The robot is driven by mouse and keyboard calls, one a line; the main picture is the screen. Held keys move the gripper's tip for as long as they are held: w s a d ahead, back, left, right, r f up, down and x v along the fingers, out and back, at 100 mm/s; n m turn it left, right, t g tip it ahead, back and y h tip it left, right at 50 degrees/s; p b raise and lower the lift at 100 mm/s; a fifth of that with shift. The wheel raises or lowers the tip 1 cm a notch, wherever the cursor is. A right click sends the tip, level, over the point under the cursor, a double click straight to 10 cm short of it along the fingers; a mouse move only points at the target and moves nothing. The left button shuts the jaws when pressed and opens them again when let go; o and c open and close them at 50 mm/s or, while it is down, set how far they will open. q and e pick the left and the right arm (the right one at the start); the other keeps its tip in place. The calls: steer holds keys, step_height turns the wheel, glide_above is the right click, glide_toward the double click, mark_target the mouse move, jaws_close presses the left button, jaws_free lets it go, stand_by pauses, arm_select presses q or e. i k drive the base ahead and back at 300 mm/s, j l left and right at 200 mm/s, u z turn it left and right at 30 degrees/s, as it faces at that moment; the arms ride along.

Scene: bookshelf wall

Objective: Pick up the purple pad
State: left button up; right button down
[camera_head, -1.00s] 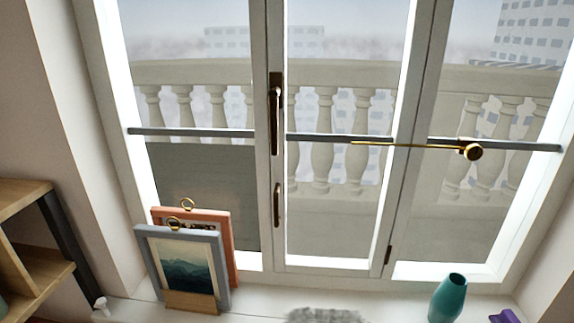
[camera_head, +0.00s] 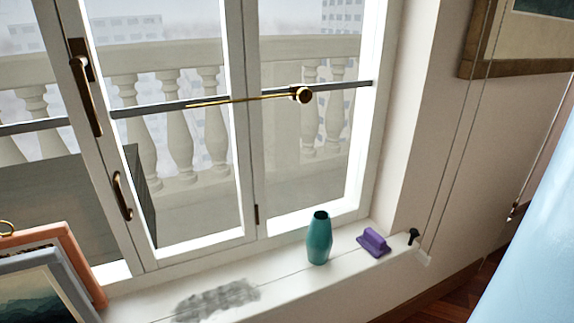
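The purple pad (camera_head: 373,242) rests on the white windowsill (camera_head: 284,290), toward its right end. It has a raised grip on top of a flat base. A teal vase (camera_head: 319,238) stands upright just to its left, apart from it. Neither of my grippers shows in the head view.
A grey smudge (camera_head: 217,299) lies on the sill left of the vase. Framed pictures (camera_head: 50,281) lean at the lower left. A small black knob (camera_head: 413,236) is at the sill's right end. A light blue surface (camera_head: 535,240) fills the right edge. A window with handles (camera_head: 84,88) rises behind.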

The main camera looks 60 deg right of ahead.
mark_target(372, 242)
steer(key=z, duration=2.35)
